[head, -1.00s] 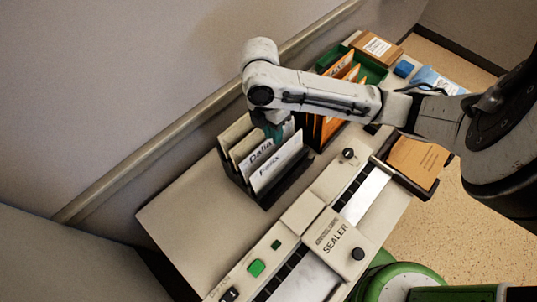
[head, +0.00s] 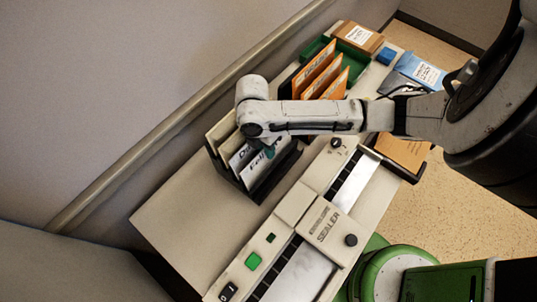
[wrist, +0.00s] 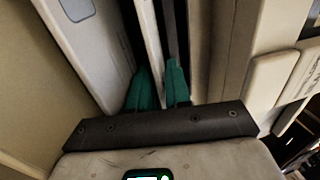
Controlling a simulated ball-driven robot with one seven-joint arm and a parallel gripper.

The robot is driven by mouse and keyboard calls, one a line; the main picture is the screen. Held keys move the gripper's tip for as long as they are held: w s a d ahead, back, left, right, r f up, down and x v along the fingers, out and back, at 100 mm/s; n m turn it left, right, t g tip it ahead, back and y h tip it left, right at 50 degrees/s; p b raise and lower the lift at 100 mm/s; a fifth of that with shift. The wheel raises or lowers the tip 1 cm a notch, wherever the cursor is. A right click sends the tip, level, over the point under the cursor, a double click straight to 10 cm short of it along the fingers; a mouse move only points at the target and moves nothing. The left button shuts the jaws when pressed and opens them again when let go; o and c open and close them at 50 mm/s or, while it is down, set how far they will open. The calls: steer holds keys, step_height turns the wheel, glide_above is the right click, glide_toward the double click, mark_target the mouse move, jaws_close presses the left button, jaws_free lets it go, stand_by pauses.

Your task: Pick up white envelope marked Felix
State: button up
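The white envelope marked Felix (head: 259,168) stands at the front of the dark rack, its lettering partly covered by my gripper. My gripper (head: 268,152) points down at the top of this envelope. In the wrist view, the teal fingers of my gripper (wrist: 161,88) are close together, with a pale upright edge running down between them. I cannot tell whether they press on it or which envelope that edge belongs to. The envelope marked Dalia (head: 240,157) stands just behind, mostly hidden by my arm.
The dark rack (head: 262,196) stands on the pale counter (head: 180,225). The sealer (head: 321,222) lies in front of it. Orange envelopes (head: 318,70) in a green tray (head: 312,48) and a brown box (head: 358,37) are behind. The counter's left end is clear.

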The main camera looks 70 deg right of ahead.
jaws_close()
steer(key=shift+r, duration=0.15)
